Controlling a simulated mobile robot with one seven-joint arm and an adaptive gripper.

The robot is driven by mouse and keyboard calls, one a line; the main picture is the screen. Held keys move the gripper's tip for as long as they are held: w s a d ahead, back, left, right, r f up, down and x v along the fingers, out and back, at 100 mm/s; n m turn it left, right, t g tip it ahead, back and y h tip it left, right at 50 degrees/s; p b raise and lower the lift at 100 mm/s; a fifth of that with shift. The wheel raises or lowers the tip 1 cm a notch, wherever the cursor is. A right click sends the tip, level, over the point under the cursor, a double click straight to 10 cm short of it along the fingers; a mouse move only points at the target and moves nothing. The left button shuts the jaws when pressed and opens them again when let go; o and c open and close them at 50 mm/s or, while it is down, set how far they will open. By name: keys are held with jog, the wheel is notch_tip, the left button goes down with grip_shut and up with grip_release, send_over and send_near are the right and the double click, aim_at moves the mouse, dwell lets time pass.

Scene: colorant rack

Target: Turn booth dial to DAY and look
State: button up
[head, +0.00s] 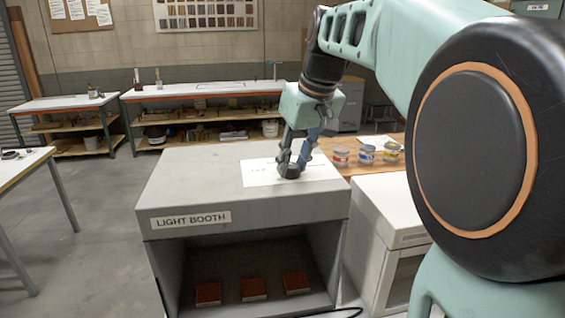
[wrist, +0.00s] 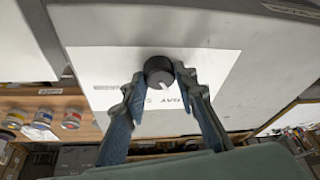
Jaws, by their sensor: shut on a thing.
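The light booth (head: 165,195) is a grey box with a "LIGHT BOOTH" label on its front. A white card (head: 258,173) with print lies on its top; it also shows in the wrist view (wrist: 100,75). The dial (wrist: 158,70) is a dark round knob on the card with a light pointer mark. The word DAY shows on the card just below and right of the knob. My gripper (head: 291,168) points down at the booth top and is shut on the dial; in the wrist view its fingers (wrist: 160,82) sit on either side of the knob.
Inside the booth's open front lie three reddish-brown samples (head: 252,288). Three small paint cans (head: 366,154) stand on a wooden bench to the right. A white cabinet (head: 385,215) stands close beside the booth. The floor (head: 90,250) at left is clear.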

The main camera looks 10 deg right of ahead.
jog(key=shift+a+m+h, duration=0.1)
jog(key=shift+m+h, duration=0.4)
jog(key=shift+m, duration=0.8)
jog(key=o, duration=1.2)
jog(key=shift+c, duration=0.2)
jog(key=v, duration=1.2)
jog(key=shift+a, duration=0.1)
